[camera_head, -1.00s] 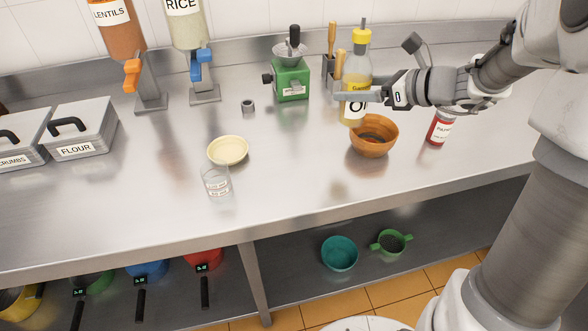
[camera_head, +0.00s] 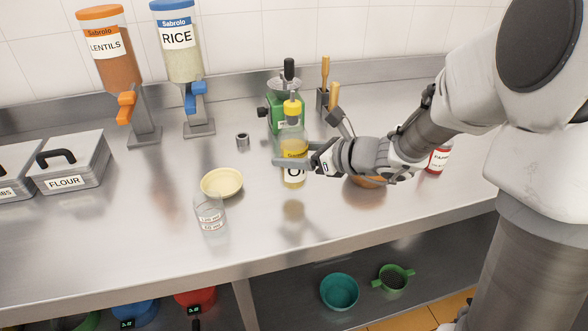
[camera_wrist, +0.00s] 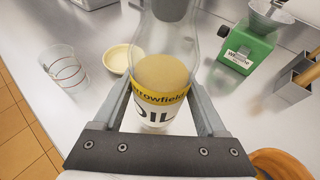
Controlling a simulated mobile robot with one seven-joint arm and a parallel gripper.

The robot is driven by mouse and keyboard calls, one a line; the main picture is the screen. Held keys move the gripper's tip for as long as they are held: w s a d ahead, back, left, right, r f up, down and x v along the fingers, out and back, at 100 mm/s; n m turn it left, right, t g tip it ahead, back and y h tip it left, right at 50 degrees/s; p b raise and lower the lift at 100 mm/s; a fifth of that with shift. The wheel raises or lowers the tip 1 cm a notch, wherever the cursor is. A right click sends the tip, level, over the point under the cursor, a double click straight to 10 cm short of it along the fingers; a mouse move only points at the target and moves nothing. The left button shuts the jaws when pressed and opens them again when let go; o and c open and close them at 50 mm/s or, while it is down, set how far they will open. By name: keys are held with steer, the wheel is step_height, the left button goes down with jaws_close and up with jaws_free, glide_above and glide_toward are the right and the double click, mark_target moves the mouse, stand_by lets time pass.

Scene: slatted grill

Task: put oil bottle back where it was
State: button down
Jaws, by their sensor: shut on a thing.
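A cream bowl (camera_head: 222,183) and a clear measuring cup (camera_head: 210,213) stand to the left. A green grinder (camera_head: 283,112) and a utensil holder (camera_head: 323,100) stand behind. An orange bowl (camera_head: 368,181) is partly hidden by my arm. A red-labelled jar (camera_head: 437,160) stands right.

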steer(key=shift+f+b, duration=0.4)
steer(key=shift+f, duration=1.35)
steer(key=shift+f, duration=0.1)
steer(key=shift+f+b, duration=0.15)
steer(key=shift+b, duration=0.15)
jaws_free()
